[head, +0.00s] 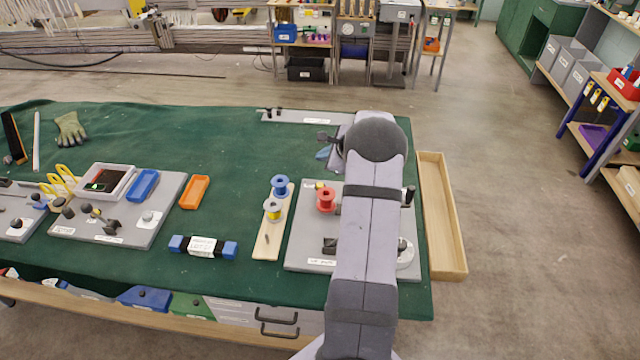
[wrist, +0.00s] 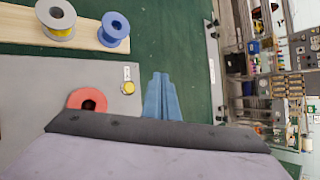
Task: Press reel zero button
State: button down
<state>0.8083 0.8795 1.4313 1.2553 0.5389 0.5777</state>
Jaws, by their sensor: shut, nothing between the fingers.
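A small round yellow button (wrist: 128,87) sits beside a white label on the grey board (wrist: 40,85) in the wrist view; the label is too small to read. In the head view the yellow button (head: 319,186) shows just behind the red reel (head: 325,201). The red reel also shows in the wrist view (wrist: 87,100), partly hidden by my arm. My gripper (wrist: 160,78) has blue fingers, shut and empty, to the right of the button in the wrist view and apart from it. In the head view my gripper (head: 323,153) is beyond the board's far edge.
A wooden strip (head: 268,240) with a blue spool (head: 281,184) and a yellow-wound spool (head: 272,209) lies left of the board. A wooden tray (head: 441,215) lies at right. My arm covers much of the board.

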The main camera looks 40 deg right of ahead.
jog(key=shift+f, duration=0.1)
jog(key=b, duration=0.5)
send_over(320, 186)
jog(key=f, duration=0.7)
jog(key=shift+s+d+f, duration=0.1)
jog(key=shift+s+d, duration=0.15)
jog(key=shift+s, duration=0.15)
jog(key=shift+f+b, duration=0.75)
jog(key=shift+b, duration=0.2)
dwell(0.7)
jog(key=shift+f+b, duration=0.4)
jog(key=shift+b, duration=0.1)
